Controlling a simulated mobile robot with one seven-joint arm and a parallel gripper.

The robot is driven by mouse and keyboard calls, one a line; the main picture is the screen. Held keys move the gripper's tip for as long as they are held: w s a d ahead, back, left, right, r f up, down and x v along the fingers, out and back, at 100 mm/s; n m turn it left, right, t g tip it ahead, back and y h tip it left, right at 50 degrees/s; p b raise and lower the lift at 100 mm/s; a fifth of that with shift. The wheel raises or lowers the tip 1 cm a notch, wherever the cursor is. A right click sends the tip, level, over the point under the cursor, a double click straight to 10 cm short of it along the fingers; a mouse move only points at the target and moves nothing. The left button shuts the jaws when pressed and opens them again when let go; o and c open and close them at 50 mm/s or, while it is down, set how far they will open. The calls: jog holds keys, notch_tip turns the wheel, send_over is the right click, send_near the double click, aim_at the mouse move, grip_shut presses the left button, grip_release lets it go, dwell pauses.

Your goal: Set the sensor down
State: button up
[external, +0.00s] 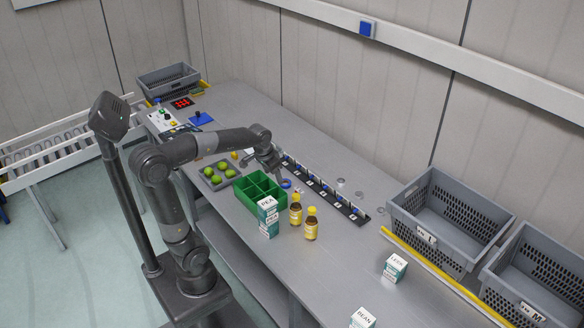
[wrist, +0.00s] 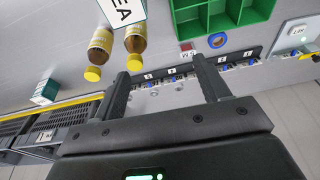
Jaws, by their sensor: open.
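A black rail (external: 325,188) with several numbered slots lies along the bench; small blue-and-metal parts stand in it, and I cannot tell which, if any, is the sensor. My gripper (external: 280,176) is above the bench near the rail's far end. In the wrist view my gripper (wrist: 165,68) is open, with nothing visible between its fingers. The rail (wrist: 172,72) crosses behind the fingertips there. A blue ring (external: 286,184) lies by the rail; it also shows in the wrist view (wrist: 217,40).
A green divided box (external: 258,202), a PEA carton (external: 268,206) and two yellow-capped bottles (external: 311,224) stand close by. A tray of green fruit (external: 217,187) is left of the box. Grey totes (external: 408,204) stand at right. Bench between rail and LEEK carton (external: 395,267) is mostly clear.

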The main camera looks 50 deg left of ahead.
jog(key=s+d+f+t, duration=0.2)
jog(key=s+d, duration=0.1)
jog(key=s, duration=1.3)
jog(key=shift+t, duration=0.3)
